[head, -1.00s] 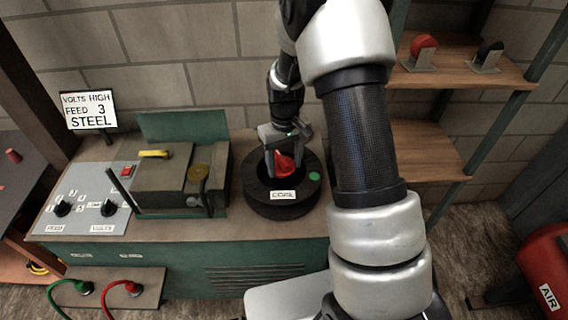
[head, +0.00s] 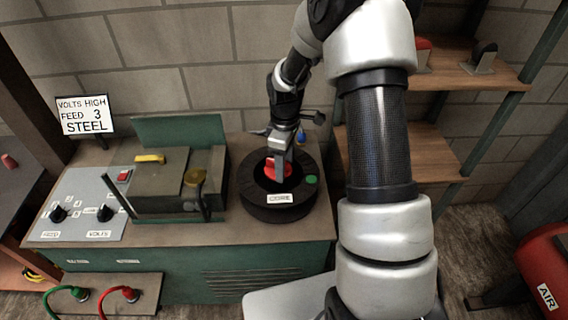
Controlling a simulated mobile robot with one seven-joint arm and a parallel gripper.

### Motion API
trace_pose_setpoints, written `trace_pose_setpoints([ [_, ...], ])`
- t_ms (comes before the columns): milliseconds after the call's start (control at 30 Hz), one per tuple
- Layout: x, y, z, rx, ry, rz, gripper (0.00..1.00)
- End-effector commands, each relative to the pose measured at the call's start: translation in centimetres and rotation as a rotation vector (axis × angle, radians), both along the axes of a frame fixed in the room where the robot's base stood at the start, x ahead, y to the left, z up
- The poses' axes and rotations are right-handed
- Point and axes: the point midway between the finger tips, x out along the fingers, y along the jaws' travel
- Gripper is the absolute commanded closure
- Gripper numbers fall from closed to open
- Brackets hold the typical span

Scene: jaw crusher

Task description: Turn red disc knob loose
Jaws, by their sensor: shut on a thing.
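My gripper (head: 279,170) points down into the spool's centre and is shut on the red knob. The gripper's fingers hide part of the knob. A green dot (head: 311,180) shows on the spool's right side.
Left of the spool stands a green machine with a hinged lid (head: 158,180) and a lever. A dial panel (head: 80,215) and a sign (head: 85,115) are further left. Wooden shelves (head: 430,150) stand at the right. A red air tank (head: 545,270) is at the lower right.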

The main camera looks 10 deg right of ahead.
Motion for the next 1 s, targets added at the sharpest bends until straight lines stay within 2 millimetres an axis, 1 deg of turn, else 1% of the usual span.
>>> trace_pose_setpoints([
  [100,0.08,0.02,-0.13,0.001,0.000,0.060,0.66],
  [367,0.13,0.01,-0.11,0.001,-0.001,0.072,0.66],
  [467,0.26,-0.09,-0.03,0.002,0.000,0.146,0.66],
  [600,0.57,-0.17,0.02,0.002,-0.001,0.287,0.66],
  [700,0.68,-0.15,-0.05,0.002,-0.002,0.350,0.66],
  [967,0.74,-0.15,-0.14,0.001,-0.002,0.376,0.66],
  [1000,0.74,-0.15,-0.14,0.001,-0.002,0.375,0.41],
])
